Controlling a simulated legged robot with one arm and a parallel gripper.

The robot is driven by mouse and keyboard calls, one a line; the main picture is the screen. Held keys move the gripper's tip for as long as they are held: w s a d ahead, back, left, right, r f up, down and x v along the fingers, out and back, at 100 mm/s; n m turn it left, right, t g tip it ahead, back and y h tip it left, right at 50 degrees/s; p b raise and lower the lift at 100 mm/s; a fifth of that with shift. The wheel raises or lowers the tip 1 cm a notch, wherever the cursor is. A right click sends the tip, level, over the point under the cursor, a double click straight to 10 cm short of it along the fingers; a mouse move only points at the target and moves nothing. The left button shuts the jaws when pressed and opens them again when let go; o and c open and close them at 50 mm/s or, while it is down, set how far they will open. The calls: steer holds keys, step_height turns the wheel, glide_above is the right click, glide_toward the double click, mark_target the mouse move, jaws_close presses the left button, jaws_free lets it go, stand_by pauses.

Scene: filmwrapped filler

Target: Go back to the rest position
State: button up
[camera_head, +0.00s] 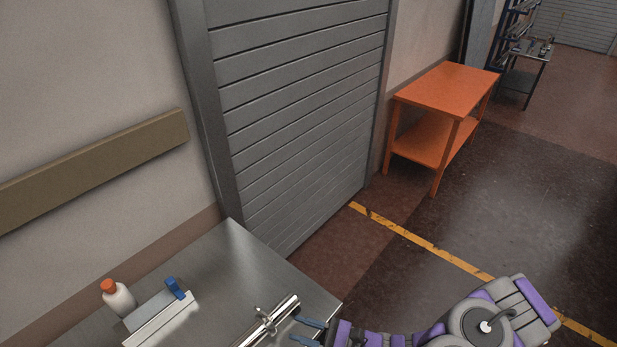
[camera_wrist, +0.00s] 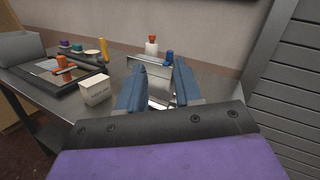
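My gripper (camera_head: 305,331) is at the lower edge of the head view, by the right end of the steel table (camera_head: 228,258). In the wrist view its two blue fingers (camera_wrist: 160,78) stand apart with nothing held between them. Beyond the fingertips are a metal block (camera_wrist: 150,68) with a blue handle (camera_wrist: 169,56) and a white bottle (camera_wrist: 151,48) with an orange cap. The block (camera_head: 160,318) and bottle (camera_head: 120,299) also show at the lower left of the head view. My fingers hide part of the tabletop.
A shiny metal rod fitting (camera_head: 268,323) is close to my gripper. A white box (camera_wrist: 95,90) and a dark tray (camera_wrist: 52,87) with an orange-handled tool are on the left in the wrist view. An orange table (camera_head: 450,88) stands by the wall; open floor (camera_head: 530,190) lies right.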

steer(key=s+r+n+g+h+b, duration=0.2)
steer(key=s+r+n+g+h, duration=0.4)
steer(key=s+r+n+g, duration=0.75)
steer(key=s+d+r+n+t+h+b, duration=0.1)
steer(key=s+d+r+n+t+h, duration=0.1)
steer(key=d+h, duration=0.4)
steer(key=s+d+r+n+t+h+b, duration=0.1)
steer(key=d+t+h, duration=0.3)
steer(key=d, duration=0.5)
steer(key=s+r+n+h, duration=0.1)
steer(key=h, duration=0.1)
steer(key=shift+s+h+b, duration=0.3)
steer(key=shift+b, duration=0.05)
